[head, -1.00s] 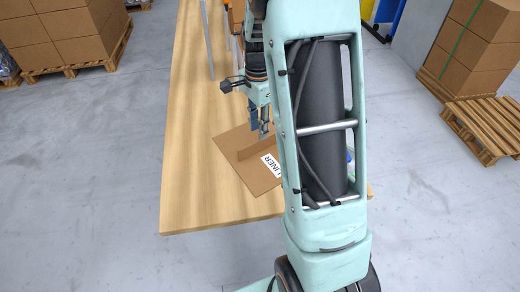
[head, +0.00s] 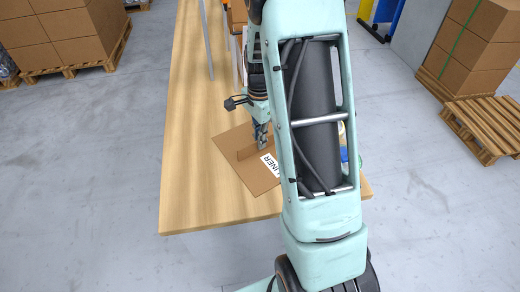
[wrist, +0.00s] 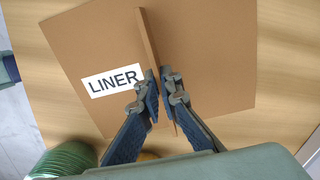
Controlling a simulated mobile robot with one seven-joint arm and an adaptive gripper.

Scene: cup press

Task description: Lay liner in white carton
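The liner (head: 245,172) is a flat brown cardboard sheet with a raised fin and a white "LINER" label. It lies on the wooden table, and its right part is hidden behind my arm in the head view. The wrist view shows most of the sheet (wrist: 210,60), with the fin running up from between the fingers. My gripper (wrist: 160,76) points down at the fin, with one finger on each side, and looks closed on it. It also shows in the head view (head: 262,143). I cannot make out the white carton clearly; my arm covers that part of the table.
The table (head: 190,130) is bare left of the liner. A grey post (head: 206,45) stands toward its far end. A green ribbed round object (wrist: 65,160) sits at the lower left of the wrist view. Stacked boxes (head: 65,35) and an empty pallet (head: 485,125) stand on the floor.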

